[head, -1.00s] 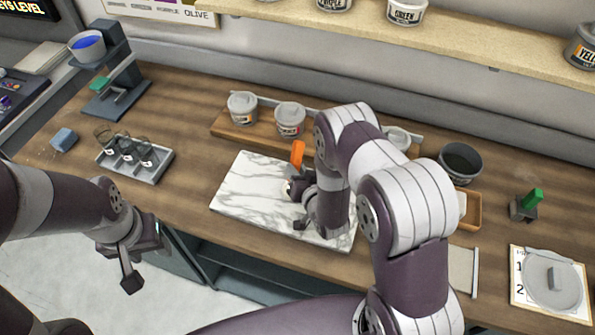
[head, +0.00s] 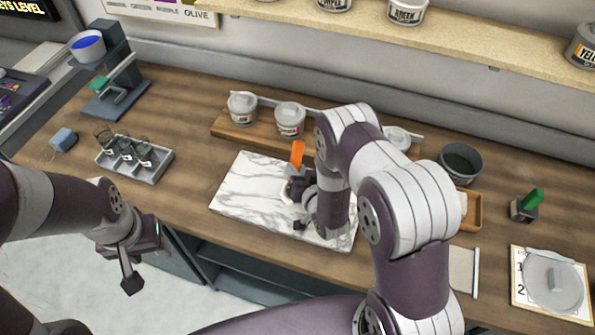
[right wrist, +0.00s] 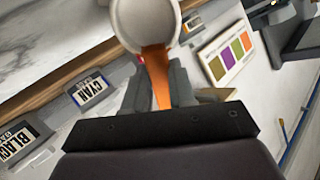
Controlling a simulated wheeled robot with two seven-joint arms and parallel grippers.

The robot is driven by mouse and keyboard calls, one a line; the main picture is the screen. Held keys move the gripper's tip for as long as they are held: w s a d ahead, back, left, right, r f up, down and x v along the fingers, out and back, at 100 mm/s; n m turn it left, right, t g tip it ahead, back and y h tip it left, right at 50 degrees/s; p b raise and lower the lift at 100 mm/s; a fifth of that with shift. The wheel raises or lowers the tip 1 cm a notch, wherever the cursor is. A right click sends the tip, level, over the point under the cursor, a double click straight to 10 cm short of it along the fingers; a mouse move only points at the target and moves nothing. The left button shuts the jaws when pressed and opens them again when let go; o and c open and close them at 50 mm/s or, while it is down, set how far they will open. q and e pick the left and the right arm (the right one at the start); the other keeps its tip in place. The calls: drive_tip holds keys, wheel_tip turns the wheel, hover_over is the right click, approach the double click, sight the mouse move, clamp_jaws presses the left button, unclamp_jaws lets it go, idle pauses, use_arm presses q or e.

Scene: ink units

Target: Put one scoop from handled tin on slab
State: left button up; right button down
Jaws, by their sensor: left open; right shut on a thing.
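The white marble slab (head: 245,185) lies on the counter in the head view. My right gripper (head: 297,188) is over its middle, shut on the orange handle (head: 297,153) of a scoop. In the right wrist view the orange handle (right wrist: 158,78) sits between the fingers (right wrist: 160,92), with the pale scoop cup (right wrist: 146,22) beyond them. My left gripper (head: 141,260) is open and empty in front of the counter.
Lidded tins (head: 242,107) stand on a wooden rack behind the slab, partly hidden by my right arm. A tray of small glasses (head: 135,160) is to the left. A green-topped block (head: 525,205) and a scale-like plate (head: 553,283) are to the right.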

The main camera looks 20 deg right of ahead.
idle(0.4)
wheel_tip(320, 180, up, 5)
drive_tip(key=p, duration=0.4)
drive_tip(key=shift+r, duration=0.1)
